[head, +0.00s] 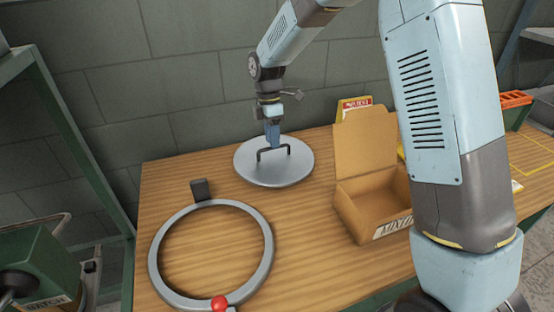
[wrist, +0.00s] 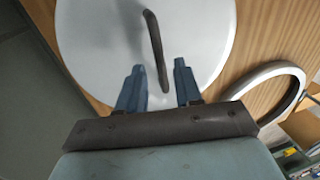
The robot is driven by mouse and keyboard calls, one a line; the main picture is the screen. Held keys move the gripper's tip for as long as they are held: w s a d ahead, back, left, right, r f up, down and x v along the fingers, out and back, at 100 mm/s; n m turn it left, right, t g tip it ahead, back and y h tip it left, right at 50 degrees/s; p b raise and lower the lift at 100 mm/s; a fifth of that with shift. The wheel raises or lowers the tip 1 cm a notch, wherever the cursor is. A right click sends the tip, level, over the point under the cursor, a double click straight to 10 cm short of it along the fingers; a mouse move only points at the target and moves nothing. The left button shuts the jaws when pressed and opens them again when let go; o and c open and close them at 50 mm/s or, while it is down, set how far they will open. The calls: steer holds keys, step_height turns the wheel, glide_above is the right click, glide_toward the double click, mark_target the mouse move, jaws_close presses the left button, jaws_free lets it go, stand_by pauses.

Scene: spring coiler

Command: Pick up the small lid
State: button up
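The small lid (head: 273,172) is a round light-grey disc with a dark bar handle (head: 274,149). It lies near the back edge of the wooden table. My gripper (head: 272,144) points down over the lid, at the handle. In the wrist view the two blue fingers (wrist: 158,84) stand apart, with the near end of the handle (wrist: 155,45) between or just beyond their tips. A gap shows on each side of the handle, so the fingers are not shut on it. The lid plate (wrist: 205,35) fills much of that view. Exact fingertip height is hard to tell.
A grey ring (head: 265,255) with a red knob (head: 219,303) and a dark block (head: 200,189) lies at the front left. An open cardboard box (head: 368,210) stands right of the lid. A grey wall (head: 190,80) rises behind the table. Bare wood (head: 305,240) separates ring and box.

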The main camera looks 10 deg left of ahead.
mark_target(274, 154)
steer(key=f, duration=0.4)
steer(key=shift+s+d, duration=0.1)
steer(key=shift+s, duration=0.15)
jaws_close()
